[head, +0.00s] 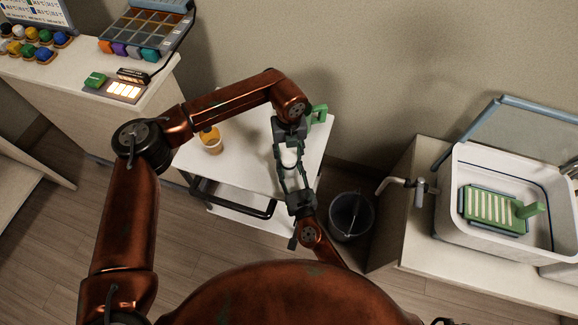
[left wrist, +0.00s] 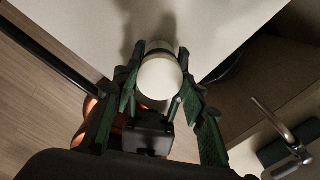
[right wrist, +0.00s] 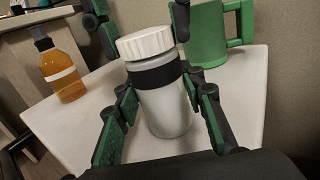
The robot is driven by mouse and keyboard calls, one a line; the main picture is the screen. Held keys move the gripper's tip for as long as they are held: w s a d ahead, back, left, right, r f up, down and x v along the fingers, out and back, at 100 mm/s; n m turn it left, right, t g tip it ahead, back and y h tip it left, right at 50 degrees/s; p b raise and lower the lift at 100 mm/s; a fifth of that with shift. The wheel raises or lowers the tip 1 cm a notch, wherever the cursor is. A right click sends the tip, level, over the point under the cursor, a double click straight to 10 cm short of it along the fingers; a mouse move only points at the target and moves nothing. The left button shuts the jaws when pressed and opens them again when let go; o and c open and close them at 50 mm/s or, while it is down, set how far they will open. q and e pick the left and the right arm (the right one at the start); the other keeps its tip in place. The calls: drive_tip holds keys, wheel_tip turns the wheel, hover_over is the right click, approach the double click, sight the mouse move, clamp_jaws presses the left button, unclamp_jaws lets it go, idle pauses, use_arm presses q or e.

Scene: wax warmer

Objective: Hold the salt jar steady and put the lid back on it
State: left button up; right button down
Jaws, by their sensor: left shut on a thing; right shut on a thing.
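The salt jar (right wrist: 166,112) is pale grey with a dark band, and its ribbed white lid (right wrist: 146,43) sits at its mouth. Whether the lid is fully seated, I cannot tell. My right gripper (right wrist: 165,98) is shut on the jar body from the near side. My left gripper (head: 290,160) comes from above, its fingers on either side of the lid; it is shut on the lid. In the left wrist view, the lid (left wrist: 160,80) shows as a white disc between the left fingers. Whether the jar base touches the cart top is unclear.
The white cart (head: 240,165) stands below the grippers. An amber bottle (right wrist: 62,72) stands at its left and a green mug (right wrist: 215,35) behind the jar. A dark bin (head: 351,216) is on the floor to the right, beside a counter with a white basin (head: 450,190).

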use_arm(q)
drive_tip(key=m, duration=0.4)
use_arm(e)
drive_tip(key=shift+f, duration=0.15)
use_arm(q)
drive_tip(key=m, duration=0.7)
drive_tip(key=shift+m, duration=0.4)
drive_tip(key=m, duration=0.3)
drive_tip(key=shift+m, duration=0.3)
drive_tip(key=m, duration=0.7)
drive_tip(key=shift+m, duration=0.4)
drive_tip(key=m, duration=0.6)
drive_tip(key=shift+f, duration=0.1)
drive_tip(key=o, duration=1.3)
drive_tip(key=shift+o, duration=0.2)
